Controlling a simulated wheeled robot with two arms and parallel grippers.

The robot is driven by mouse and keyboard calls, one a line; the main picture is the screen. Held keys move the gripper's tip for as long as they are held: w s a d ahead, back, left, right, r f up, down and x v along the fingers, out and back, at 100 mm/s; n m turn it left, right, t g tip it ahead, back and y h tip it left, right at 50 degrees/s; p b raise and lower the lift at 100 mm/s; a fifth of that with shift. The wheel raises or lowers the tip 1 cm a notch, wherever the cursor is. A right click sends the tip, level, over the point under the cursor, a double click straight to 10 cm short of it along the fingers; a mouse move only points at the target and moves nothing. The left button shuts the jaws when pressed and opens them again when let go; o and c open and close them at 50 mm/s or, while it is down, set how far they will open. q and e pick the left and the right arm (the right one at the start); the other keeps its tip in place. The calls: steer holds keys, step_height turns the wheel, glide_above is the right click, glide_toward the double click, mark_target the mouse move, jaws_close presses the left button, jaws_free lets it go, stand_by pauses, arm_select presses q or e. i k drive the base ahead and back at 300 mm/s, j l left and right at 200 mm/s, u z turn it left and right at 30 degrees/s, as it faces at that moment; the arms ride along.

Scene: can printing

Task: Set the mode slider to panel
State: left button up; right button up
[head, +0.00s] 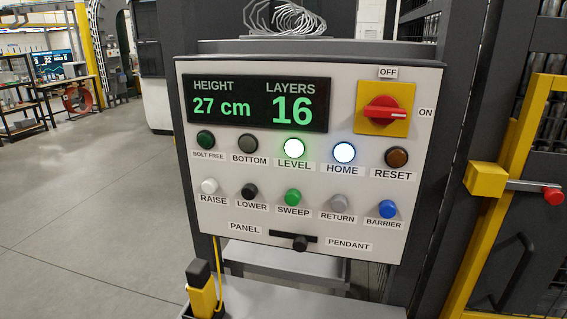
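The mode slider is at the bottom of the light grey control panel (230,225) in the head view. Its dark knob (300,243) sits in a short black horizontal slot (280,235), right of the slot's middle, towards the PENDANT label (348,245). The PANEL label (245,227) is at the slot's left end. Neither of my grippers is in view.
Above the slider are rows of buttons and lamps, with LEVEL (294,149) and HOME (344,153) lit white. A display (255,103) reads 27 cm and 16 layers. A red rotary switch (384,113) is upper right. A yellow pendant (203,290) stands lower left.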

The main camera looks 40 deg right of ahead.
mark_target(300, 243)
steer(key=z, duration=1.25)
